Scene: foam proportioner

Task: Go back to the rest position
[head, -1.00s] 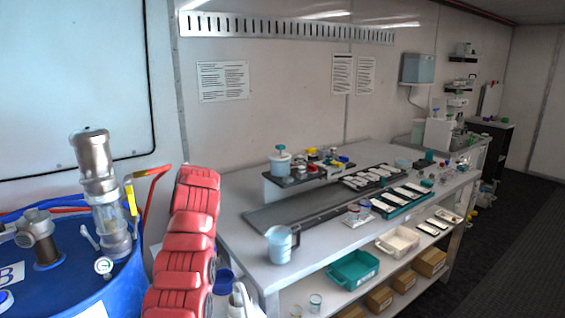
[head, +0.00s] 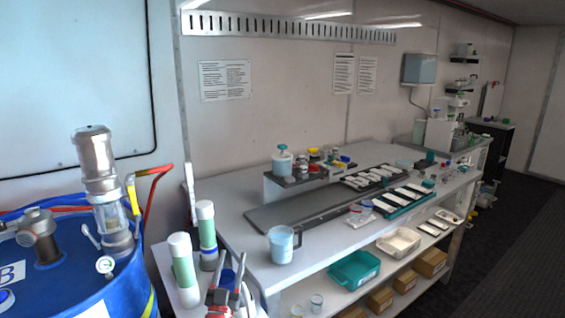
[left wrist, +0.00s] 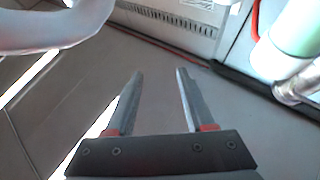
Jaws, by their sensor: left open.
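My left gripper (head: 230,283) is low in the head view, in front of the white-and-green cylinders and left of the workbench. In the left wrist view its two grey fingers (left wrist: 158,75) stand apart with nothing between them. Red pads show at the finger bases. My right gripper is not in either view.
Two white-and-green cylinders (head: 183,268) stand close behind the left gripper. A blue drum (head: 125,290) with metal fittings is at the left. The workbench (head: 330,235) holds a clear jug (head: 281,245) near its corner and several trays. The dark floor (head: 500,270) at right is clear.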

